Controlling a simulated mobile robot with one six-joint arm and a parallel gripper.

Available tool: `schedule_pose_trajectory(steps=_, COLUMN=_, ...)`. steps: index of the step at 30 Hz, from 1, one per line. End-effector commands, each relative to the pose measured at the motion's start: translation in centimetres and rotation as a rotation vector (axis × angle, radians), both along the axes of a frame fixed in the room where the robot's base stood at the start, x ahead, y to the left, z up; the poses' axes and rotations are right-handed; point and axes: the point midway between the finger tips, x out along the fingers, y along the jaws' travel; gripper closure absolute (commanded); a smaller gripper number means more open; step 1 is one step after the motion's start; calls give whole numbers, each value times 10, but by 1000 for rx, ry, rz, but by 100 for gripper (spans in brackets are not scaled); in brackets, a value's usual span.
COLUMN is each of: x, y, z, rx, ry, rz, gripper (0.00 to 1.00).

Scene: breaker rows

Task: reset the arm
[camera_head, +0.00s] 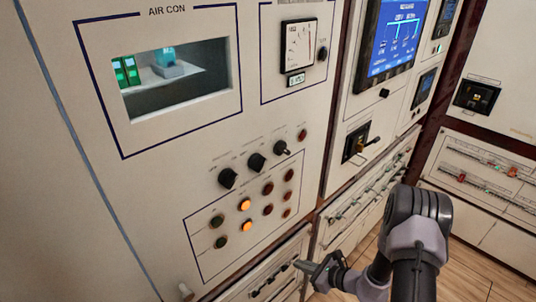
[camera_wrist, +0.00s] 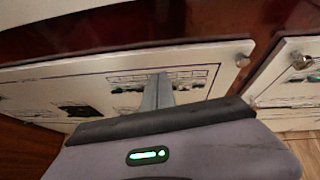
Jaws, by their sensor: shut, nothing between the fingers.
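My gripper (camera_head: 306,266) is at the bottom centre of the head view, low in front of the lower panels of the cabinet. Its fingers are together and hold nothing. My arm reaches down from the right to it. In the wrist view the closed fingers (camera_wrist: 158,88) point at a white lower panel (camera_wrist: 210,68) with a row of small dark switches (camera_wrist: 128,84). I cannot tell whether the fingertips touch the panel.
The AIR CON cabinet (camera_head: 60,40) fills the left, with black knobs (camera_head: 257,162) and lit orange lamps (camera_head: 246,204). A blue screen (camera_head: 398,35) and a rotary handle (camera_head: 357,143) are on the middle cabinet. Wooden floor (camera_head: 465,268) is clear at lower right.

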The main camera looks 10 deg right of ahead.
Motion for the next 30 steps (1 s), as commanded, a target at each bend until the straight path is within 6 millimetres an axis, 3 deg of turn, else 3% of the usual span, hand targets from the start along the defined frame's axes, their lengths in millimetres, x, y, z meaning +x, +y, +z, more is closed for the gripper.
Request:
schedule_pose_trajectory(steps=2, x=8, y=28, z=64, rx=-71, ry=-93, rz=193, gripper=100)
schedule_pose_trajectory(steps=3, x=2, y=47, z=101, rx=-125, ry=-141, rz=318, gripper=100)
schedule_pose_trajectory(steps=6, x=-36, y=87, z=177, rx=-289, ry=-247, rz=612, gripper=100)
schedule_pose_trajectory(steps=9, x=-92, y=111, z=229, rx=-505, ry=-345, rz=873, gripper=100)
schedule_pose_trajectory(steps=12, x=-151, y=115, z=261, rx=-766, ry=-438, rz=1086, gripper=100)
schedule_pose_trajectory(steps=15, x=-201, y=104, z=277, rx=-1046, ry=-520, rz=1232, gripper=100)
schedule_pose_trajectory(steps=19, x=-239, y=81, z=287, rx=-1343, ry=-594, rz=1318, gripper=100)
schedule_pose_trajectory(steps=24, x=-254, y=66, z=294, rx=-1512, ry=-626, rz=1337, gripper=100)
schedule_pose_trajectory(steps=30, x=-255, y=65, z=294, rx=-1518, ry=-627, rz=1338, gripper=100)
